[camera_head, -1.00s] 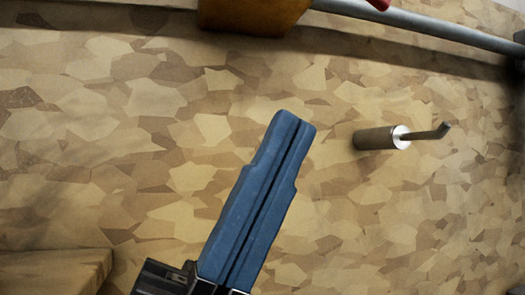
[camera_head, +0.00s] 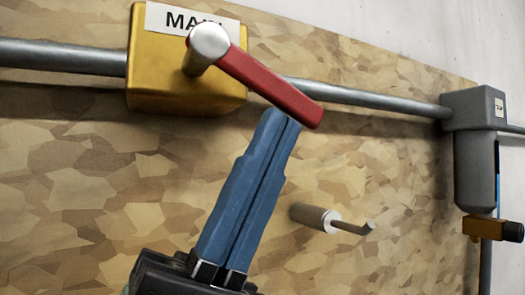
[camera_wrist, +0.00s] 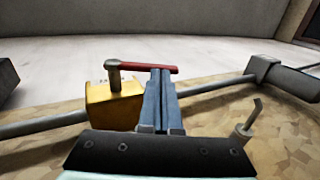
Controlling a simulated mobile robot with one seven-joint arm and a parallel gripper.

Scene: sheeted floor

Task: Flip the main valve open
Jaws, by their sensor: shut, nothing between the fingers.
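The main valve is a yellow box (camera_head: 150,75) on a grey pipe, with a white label whose visible letters read "MA". Its red lever (camera_head: 275,88) runs from a silver pivot (camera_head: 209,45) down to the right, across the pipe's line. In the wrist view the yellow box (camera_wrist: 112,108) and red lever (camera_wrist: 150,66) also show. My gripper (camera_head: 285,118) has blue fingers pressed together with nothing between them. In the wrist view the tips (camera_wrist: 161,72) overlap the lever's right half.
A silver peg with a bent hook (camera_head: 320,217) sticks out right of my gripper. The grey pipe (camera_head: 370,97) runs right to a grey filter-like unit (camera_head: 475,150) with a small yellow part (camera_head: 484,229) below. The patterned panel (camera_head: 80,200) is otherwise clear.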

